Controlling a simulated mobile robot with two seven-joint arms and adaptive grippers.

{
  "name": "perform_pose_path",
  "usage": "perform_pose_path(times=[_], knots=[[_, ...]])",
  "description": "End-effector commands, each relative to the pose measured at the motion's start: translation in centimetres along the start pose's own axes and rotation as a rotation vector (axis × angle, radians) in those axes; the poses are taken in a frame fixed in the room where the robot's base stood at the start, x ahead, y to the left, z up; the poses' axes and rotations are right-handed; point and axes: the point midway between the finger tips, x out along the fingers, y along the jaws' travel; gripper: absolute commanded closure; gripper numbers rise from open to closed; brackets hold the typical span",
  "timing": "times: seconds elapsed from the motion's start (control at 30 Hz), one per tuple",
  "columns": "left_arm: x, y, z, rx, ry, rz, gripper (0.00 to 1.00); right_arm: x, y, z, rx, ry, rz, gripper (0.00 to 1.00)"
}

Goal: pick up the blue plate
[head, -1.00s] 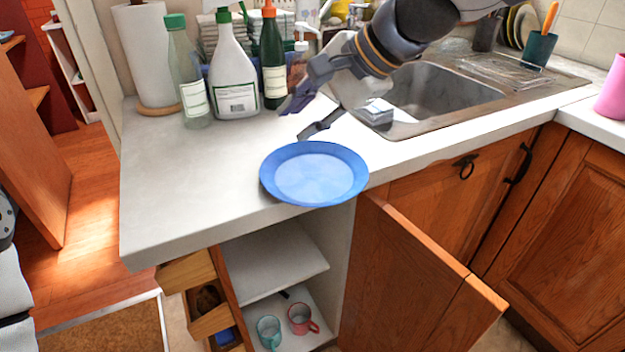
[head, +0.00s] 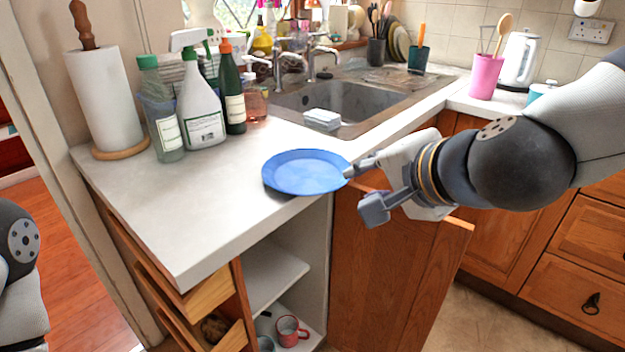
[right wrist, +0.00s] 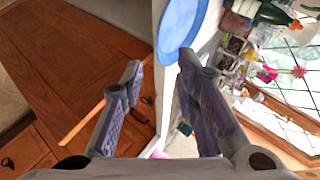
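The blue plate (head: 304,172) lies on the white counter near its front edge, above the open cupboard. It also shows in the right wrist view (right wrist: 182,24) at the top, just beyond the fingers. My right gripper (head: 362,188) is at the plate's right side, in front of the counter edge. Its fingers are spread apart, one near the plate's rim and one lower; in the right wrist view (right wrist: 160,82) nothing is between them. Whether the upper finger touches the rim I cannot tell. Part of my left arm shows at the left edge; its gripper is out of view.
Several bottles (head: 203,105) and a paper towel roll (head: 104,100) stand at the back left. The sink (head: 340,100) is behind the plate. An open cupboard door (head: 395,270) hangs below the gripper. The counter left of the plate is clear.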

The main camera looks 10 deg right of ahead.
Motion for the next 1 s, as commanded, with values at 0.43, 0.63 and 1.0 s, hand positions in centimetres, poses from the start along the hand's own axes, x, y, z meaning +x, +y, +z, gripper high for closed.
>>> perform_pose_path(times=[0.43,0.63,1.0], knots=[[0.1,0.0,0.1,0.000,-0.002,0.000,0.71,8.5,0.2,0.1,0.003,-0.002,0.005,0.72],[0.0,0.0,0.0,0.000,-0.001,0.000,0.71,11.3,0.1,0.1,0.002,-0.002,0.002,0.72],[0.0,0.0,0.0,0.000,-0.001,0.000,0.71,11.4,0.0,0.1,0.002,-0.002,0.001,1.00]])
